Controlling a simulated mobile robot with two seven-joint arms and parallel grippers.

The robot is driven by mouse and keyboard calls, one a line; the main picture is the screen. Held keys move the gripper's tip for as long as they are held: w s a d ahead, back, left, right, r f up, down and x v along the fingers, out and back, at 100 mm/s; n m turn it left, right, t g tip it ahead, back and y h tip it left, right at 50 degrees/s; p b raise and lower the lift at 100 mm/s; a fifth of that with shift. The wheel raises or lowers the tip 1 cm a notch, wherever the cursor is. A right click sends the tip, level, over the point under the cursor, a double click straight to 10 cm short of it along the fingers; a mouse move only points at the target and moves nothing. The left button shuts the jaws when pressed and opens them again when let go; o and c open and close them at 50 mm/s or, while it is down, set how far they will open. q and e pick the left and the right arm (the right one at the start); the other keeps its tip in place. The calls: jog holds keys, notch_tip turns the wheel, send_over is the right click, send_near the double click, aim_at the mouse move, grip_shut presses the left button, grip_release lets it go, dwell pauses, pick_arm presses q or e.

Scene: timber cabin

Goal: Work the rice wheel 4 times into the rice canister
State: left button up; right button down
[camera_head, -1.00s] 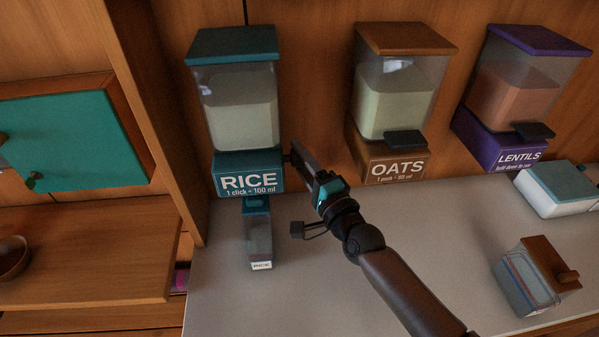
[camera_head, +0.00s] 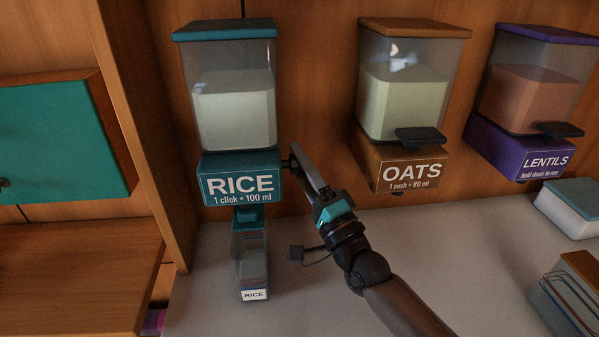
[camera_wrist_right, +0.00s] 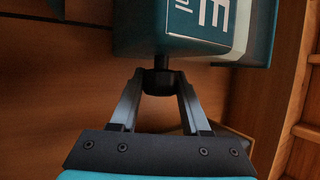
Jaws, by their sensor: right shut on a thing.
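The rice dispenser (camera_head: 240,178) hangs on the timber wall, with a teal lid and base, a clear hopper of pale rice, and a label reading 1 click = 100 ml. The rice canister (camera_head: 251,262) stands on the counter directly below it, labelled RICE; its contents are hard to make out. My right gripper (camera_head: 296,156) is at the right side of the dispenser base. In the right wrist view its fingers (camera_wrist_right: 162,85) are closed on the dark rice wheel (camera_wrist_right: 162,62), which they largely hide in the head view. My left gripper is not in view.
The oats dispenser (camera_head: 411,168) and lentils dispenser (camera_head: 517,150) hang to the right. A white box with a teal lid (camera_head: 572,205) and a brown-lidded container (camera_head: 575,300) stand at the counter's right. A teal cabinet door (camera_head: 62,143) is at left. The middle counter (camera_head: 480,270) is clear.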

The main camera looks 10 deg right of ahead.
dwell(0.4)
jog(key=shift+c, duration=1.9)
grip_release()
jog(key=v, duration=1.5)
jog(key=shift+b, duration=0.4)
jog(key=shift+f, duration=0.1)
